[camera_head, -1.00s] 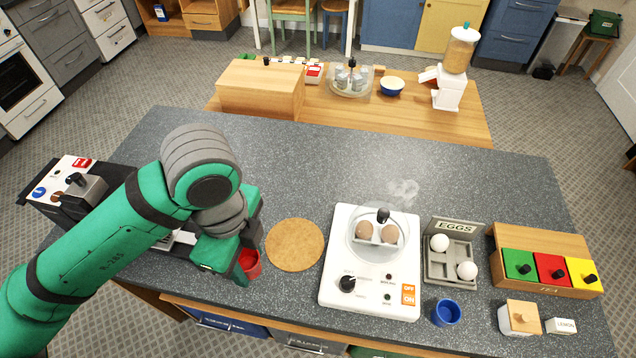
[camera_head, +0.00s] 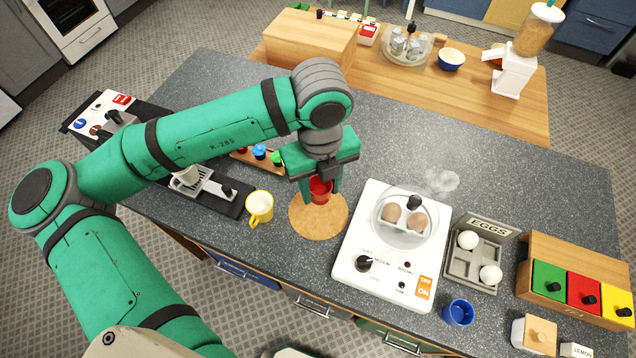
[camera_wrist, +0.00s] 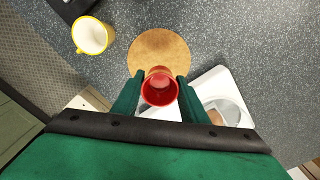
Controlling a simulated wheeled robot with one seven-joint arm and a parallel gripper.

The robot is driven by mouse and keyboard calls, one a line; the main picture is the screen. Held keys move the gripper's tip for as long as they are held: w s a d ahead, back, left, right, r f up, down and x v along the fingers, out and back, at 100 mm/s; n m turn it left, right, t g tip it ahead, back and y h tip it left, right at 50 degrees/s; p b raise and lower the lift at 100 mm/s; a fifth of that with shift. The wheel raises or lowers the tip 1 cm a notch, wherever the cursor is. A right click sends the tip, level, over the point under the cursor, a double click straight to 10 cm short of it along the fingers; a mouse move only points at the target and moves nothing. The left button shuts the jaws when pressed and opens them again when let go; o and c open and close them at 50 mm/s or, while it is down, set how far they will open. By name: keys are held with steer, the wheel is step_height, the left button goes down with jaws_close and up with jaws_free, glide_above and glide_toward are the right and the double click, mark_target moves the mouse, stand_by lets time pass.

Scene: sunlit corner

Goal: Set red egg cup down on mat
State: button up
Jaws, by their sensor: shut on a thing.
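The red egg cup (camera_head: 320,190) is held between the fingers of my gripper (camera_head: 319,192), which is shut on it. It looks upright, with its open mouth showing in the wrist view (camera_wrist: 160,88). The round cork mat (camera_head: 318,222) lies on the grey counter, and the cup is over its upper part in the head view. In the wrist view the mat (camera_wrist: 158,48) shows beyond the cup. Whether the cup's foot touches the mat I cannot tell.
A white egg boiler (camera_head: 385,245) with brown eggs stands close right of the mat, steaming. A yellow mug (camera_head: 259,207) stands to the left. A blue egg cup (camera_head: 458,312) and an egg tray (camera_head: 468,264) are farther right. Counter is free behind the boiler.

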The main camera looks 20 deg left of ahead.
mark_target(318, 211)
steer(key=shift+a+f, duration=0.2)
steer(key=shift+f, duration=0.9)
steer(key=shift+w+f, duration=0.1)
steer(key=shift+f, duration=2.35)
steer(key=shift+a, duration=0.1)
steer(key=shift+f, duration=0.1)
steer(key=shift+f, duration=0.1)
steer(key=shift+f, duration=0.25)
steer(key=o, duration=1.6)
